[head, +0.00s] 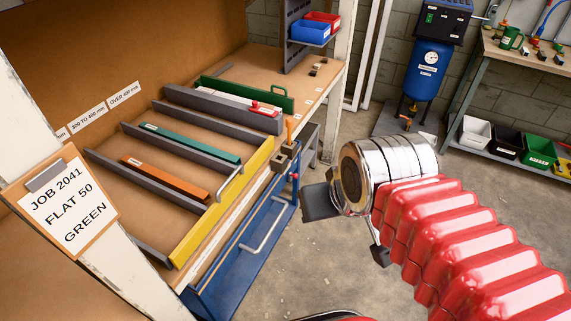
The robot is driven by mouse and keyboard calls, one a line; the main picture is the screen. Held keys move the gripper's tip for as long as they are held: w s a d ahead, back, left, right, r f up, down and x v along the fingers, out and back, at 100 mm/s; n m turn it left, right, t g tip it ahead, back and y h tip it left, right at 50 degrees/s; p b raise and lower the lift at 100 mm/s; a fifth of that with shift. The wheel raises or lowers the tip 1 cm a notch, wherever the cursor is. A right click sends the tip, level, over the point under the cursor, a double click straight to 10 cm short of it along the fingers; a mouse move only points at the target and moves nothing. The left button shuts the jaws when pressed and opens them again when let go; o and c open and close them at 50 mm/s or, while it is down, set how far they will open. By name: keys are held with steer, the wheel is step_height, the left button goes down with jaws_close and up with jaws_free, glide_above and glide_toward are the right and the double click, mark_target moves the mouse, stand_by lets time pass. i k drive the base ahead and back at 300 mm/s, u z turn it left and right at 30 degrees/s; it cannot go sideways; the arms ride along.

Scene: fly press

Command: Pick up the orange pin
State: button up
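The orange pin (289,131) stands upright in a dark block (283,160) at the right end of the yellow rail (226,205), by the front edge of the wooden shelf. My gripper (350,232) is in front of the shelf, to the right of the pin and lower in the picture. Its two dark fingers are spread apart, with bare floor showing between them. It looks empty and is clear of the pin. The pin's lower end is hidden in the block.
Orange (165,180) and green (190,143) bars lie between grey dividers behind the rail. A blue drawer front with a handle (262,228) is below the pin. A clipboard (62,200) hangs at left. Open floor (300,275) lies in front.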

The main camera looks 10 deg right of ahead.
mark_target(289, 120)
steer(key=z, duration=2)
steer(key=i, duration=1.95)
